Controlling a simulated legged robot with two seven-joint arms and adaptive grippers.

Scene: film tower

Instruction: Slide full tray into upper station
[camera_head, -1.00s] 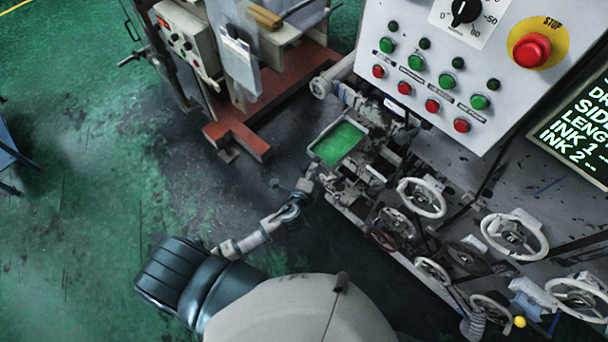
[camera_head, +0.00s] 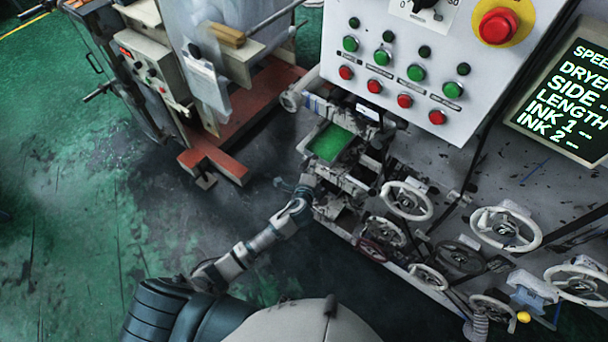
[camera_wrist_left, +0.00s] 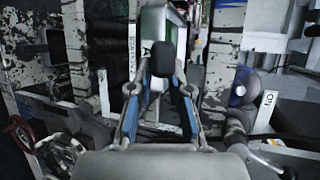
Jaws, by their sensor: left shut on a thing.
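The tray (camera_head: 306,144), a shallow light-rimmed pan filled with bright green, sits among the press parts below the control panel in the head view. Its far edge lies close to a pale roller bar, and its right side meets the machine parts. My left gripper (camera_head: 308,183) is at the tray's near end, shut on it. In the left wrist view, the fingers (camera_wrist_left: 160,88) close around the grey tray end, which points away into the machine. A "STATION A" label (camera_wrist_left: 132,47) stands upright just left of it. Whether the tray rests on rails is hidden. My right gripper is out of view.
The control panel (camera_head: 395,70) with green and red buttons overhangs the tray area. Several white handwheels (camera_head: 407,199) crowd the right side. A red-based machine (camera_head: 215,158) stands at the left. The green floor (camera_head: 70,240) at left is open.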

